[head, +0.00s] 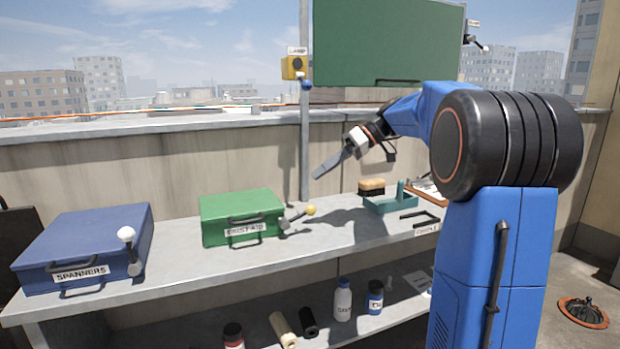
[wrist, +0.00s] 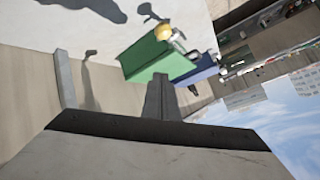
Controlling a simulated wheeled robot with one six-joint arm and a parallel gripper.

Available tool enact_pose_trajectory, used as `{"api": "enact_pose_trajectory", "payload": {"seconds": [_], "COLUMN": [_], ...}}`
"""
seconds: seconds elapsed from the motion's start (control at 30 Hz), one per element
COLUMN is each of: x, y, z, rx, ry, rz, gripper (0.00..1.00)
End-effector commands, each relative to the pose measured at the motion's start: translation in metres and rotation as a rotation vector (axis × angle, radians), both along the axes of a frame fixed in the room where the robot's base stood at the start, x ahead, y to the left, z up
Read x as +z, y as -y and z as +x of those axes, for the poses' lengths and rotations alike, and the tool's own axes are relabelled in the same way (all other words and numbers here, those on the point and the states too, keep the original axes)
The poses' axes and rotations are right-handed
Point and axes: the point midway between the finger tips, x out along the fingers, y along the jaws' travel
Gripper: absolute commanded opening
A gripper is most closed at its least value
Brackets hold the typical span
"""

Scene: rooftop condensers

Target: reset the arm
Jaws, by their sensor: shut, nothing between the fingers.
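My gripper (head: 333,163) is at the end of my blue arm, raised above the bench and apart from everything on it. Its fingers are shut together and hold nothing. It points left and slightly down, to the upper right of the green FIRST AID box (head: 241,206) in the head view. In the wrist view my gripper (wrist: 162,97) shows at the centre, with the green box (wrist: 147,62) beyond it. The blue SPANNERS box (head: 85,240) stands at the left end of the bench; part of it shows in the wrist view (wrist: 203,69).
The bench (head: 180,267) carries a brush (head: 371,186) and a teal tray (head: 390,204) at right. A yellow-knobbed lever (head: 298,215) sticks out beside the green box. A post (head: 304,120) and a green board (head: 390,45) rise behind. Bottles (head: 342,300) stand on the lower shelf.

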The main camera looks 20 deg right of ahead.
Motion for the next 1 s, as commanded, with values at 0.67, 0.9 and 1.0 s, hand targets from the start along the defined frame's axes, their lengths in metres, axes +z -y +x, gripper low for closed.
{"api": "enact_pose_trajectory", "payload": {"seconds": [0.67,0.9,1.0], "x": [0.004,-0.006,-0.018], "y": [0.007,-0.017,-0.036], "z": [-0.003,-0.03,-0.057], "rx": [0.0,-0.045,-0.092], "ry": [-0.001,-0.068,-0.129], "rz": [-0.001,-0.056,-0.108], "gripper": [0.0,0.0,0.0]}}
